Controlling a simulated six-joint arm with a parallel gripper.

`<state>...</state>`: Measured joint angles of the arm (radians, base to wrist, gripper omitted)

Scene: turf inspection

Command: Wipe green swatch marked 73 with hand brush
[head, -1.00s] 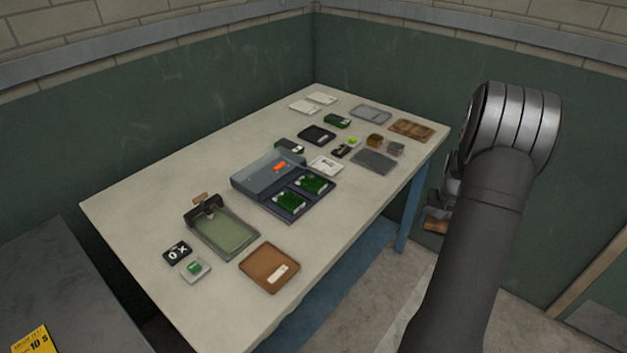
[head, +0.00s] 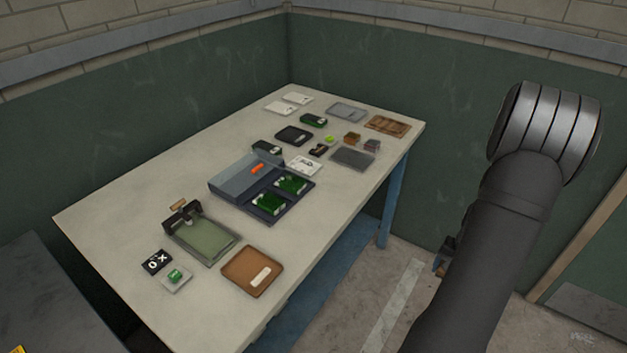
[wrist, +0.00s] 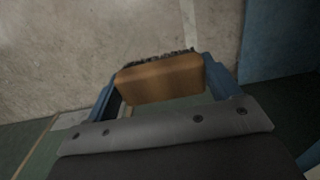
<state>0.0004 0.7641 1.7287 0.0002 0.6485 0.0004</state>
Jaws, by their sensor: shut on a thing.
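My gripper (wrist: 160,86) is shut on a hand brush (wrist: 160,80) with a wooden block and dark bristles, seen between its blue fingers in the wrist view. In the head view my gripper is mostly hidden behind my arm, off the table's right side. Two green turf swatches, a far one (head: 291,183) and a near one (head: 270,204), lie in an open dark case (head: 246,175) mid-table. Their markings are too small to read, so I cannot tell which is 73.
The pale table (head: 120,212) carries a framed green tray (head: 205,241), a brown tray (head: 253,272), a black tile (head: 156,262) and a small green-topped block (head: 175,277) in front. Several trays and small items crowd the far end. Floor is clear between table and arm.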

